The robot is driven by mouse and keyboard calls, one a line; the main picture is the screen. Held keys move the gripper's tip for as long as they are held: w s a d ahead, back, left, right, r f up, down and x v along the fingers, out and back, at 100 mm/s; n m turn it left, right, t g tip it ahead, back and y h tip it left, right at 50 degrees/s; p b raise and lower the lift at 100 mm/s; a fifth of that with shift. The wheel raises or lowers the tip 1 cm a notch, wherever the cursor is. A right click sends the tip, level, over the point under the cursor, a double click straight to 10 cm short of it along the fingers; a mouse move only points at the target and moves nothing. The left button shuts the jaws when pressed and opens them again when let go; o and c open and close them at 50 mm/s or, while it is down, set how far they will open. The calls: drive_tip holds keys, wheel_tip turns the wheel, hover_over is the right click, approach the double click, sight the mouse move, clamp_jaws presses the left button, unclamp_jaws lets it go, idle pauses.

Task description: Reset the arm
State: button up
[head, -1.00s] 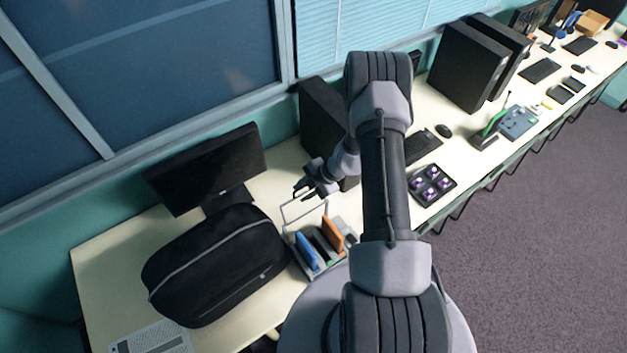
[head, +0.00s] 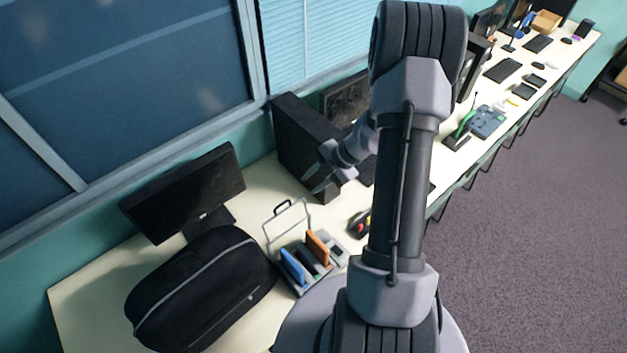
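My arm rises in the middle of the head view, bends at the top and comes back down on the left side. My gripper (head: 319,182) hangs in front of a black computer tower (head: 300,140), above the table. It is small and partly blends with the tower, so I cannot tell whether its fingers are open or shut. I see nothing held in it. It is apart from the grey caddy (head: 338,257) below it, which has an upright wire frame and holds a blue item (head: 292,266) and an orange item (head: 317,247).
A black bag (head: 200,290) and a monitor (head: 185,190) stand left on the cream table (head: 85,285). A small red and yellow object (head: 361,223) lies beside my arm. Keyboards and devices line the table at the back right. The carpet (head: 530,220) at right is clear.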

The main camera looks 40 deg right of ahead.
drive_tip(key=s+a+f+n+h+b, duration=0.1)
drive_tip(key=s+a+n+b, duration=0.1)
drive_tip(key=a+n+b, duration=1.8)
drive_tip(key=s+a+f+n+b, duration=0.1)
drive_tip(key=s+n+b, duration=0.3)
drive_tip(key=n, duration=0.5)
drive_tip(key=s+a+f+n+h+b, duration=0.1)
drive_tip(key=s+f+n+b, duration=0.3)
drive_tip(key=n+b, duration=0.4)
drive_tip(key=s+a+f+n+t+b, duration=0.1)
drive_tip(key=s+a+f+n+b, duration=0.1)
drive_tip(key=s+n+b, duration=0.4)
drive_tip(key=n, duration=0.5)
drive_tip(key=shift+a+f+h, duration=0.15)
drive_tip(key=shift+f+h, duration=0.15)
drive_tip(key=shift+h, duration=0.1)
